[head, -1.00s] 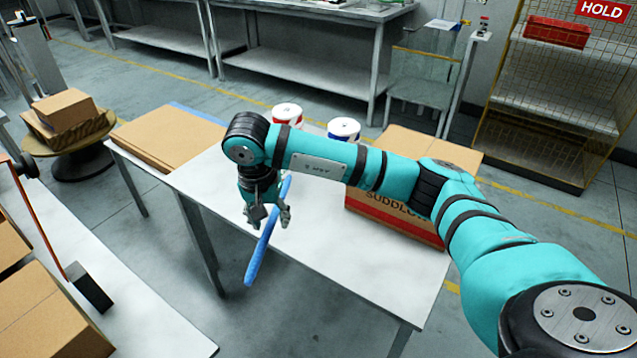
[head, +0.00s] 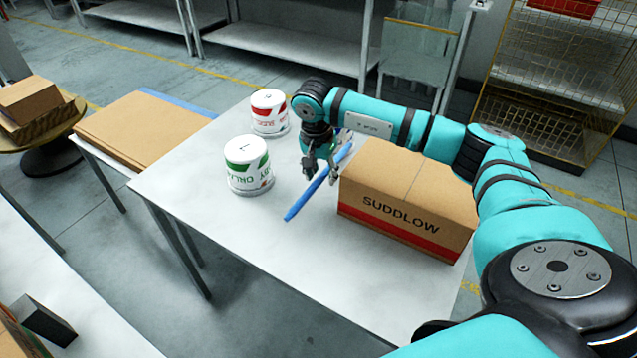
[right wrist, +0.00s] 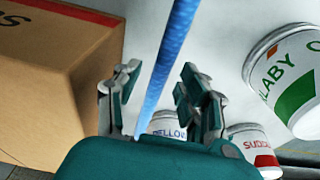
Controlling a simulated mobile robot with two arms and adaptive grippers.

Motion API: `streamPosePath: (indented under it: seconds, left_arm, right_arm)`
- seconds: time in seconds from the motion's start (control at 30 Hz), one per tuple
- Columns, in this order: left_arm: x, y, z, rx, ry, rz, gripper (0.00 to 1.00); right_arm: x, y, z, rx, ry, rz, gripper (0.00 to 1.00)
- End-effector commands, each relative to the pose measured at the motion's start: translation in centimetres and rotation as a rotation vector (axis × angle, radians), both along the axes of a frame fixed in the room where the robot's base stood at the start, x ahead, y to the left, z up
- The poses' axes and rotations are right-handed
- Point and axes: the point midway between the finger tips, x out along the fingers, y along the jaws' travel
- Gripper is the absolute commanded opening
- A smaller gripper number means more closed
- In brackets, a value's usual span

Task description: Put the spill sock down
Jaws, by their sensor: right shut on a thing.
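The spill sock is a long, thin blue tube (head: 305,198) that slants over the white table, beside the cardboard box. My right gripper (head: 321,174) is shut on it, with lengths of sock showing on both sides of the fingers. In the right wrist view the sock (right wrist: 170,60) runs up between the two fingers (right wrist: 158,98). I cannot tell whether its near end touches the table (head: 250,260). My left gripper is not in view.
The SUDDLOW box (head: 400,215) stands close right of my gripper. A green-labelled tub (head: 248,165) and a red-labelled tub (head: 269,112) stand to the left. A blue-lettered tub (right wrist: 172,124) shows in the wrist view. The table's front is clear. Flat cardboard (head: 145,130) lies further left.

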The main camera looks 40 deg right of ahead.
Motion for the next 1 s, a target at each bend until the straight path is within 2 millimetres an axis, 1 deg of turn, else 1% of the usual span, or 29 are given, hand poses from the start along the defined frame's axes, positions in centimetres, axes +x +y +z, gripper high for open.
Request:
streamPosePath:
  seconds: [0.03,0.07,0.17,0.27,0.4,0.53,0.67,0.77,0.8,0.93,1.0]
  left_arm:
    - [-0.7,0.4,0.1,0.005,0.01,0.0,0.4]
    - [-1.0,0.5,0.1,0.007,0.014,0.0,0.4]
    - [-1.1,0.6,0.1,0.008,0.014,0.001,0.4]
    - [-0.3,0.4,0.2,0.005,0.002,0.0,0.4]
    - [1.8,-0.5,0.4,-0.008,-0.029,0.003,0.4]
    - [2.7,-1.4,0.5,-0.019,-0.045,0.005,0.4]
    - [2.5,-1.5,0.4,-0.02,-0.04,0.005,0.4]
    - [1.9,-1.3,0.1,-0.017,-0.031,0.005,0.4]
    - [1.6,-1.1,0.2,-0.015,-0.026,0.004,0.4]
    - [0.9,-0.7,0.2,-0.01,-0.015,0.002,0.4]
    - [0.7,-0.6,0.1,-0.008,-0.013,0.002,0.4]
  right_arm:
    - [0.0,0.0,-0.5,0.001,0.0,0.0,0.06]
    - [0.0,0.1,-0.8,0.001,0.0,0.0,0.06]
    - [0.0,0.1,-1.4,0.001,0.0,0.001,0.06]
    - [0.0,0.1,-2.6,0.0,0.002,0.001,0.06]
    - [0.0,0.1,-4.5,0.002,0.001,0.0,0.06]
    - [0.1,0.0,-4.8,0.0,-0.002,0.0,0.06]
    - [0.1,0.0,-4.8,0.001,-0.002,0.0,0.06]
    - [0.0,0.0,-5.1,0.001,-0.002,0.0,0.06]
    - [0.0,0.0,-5.0,0.0,-0.001,0.0,0.47]
    - [0.0,0.0,-5.0,0.0,-0.001,0.0,0.64]
    - [0.0,0.0,-5.0,0.0,-0.001,0.0,0.65]
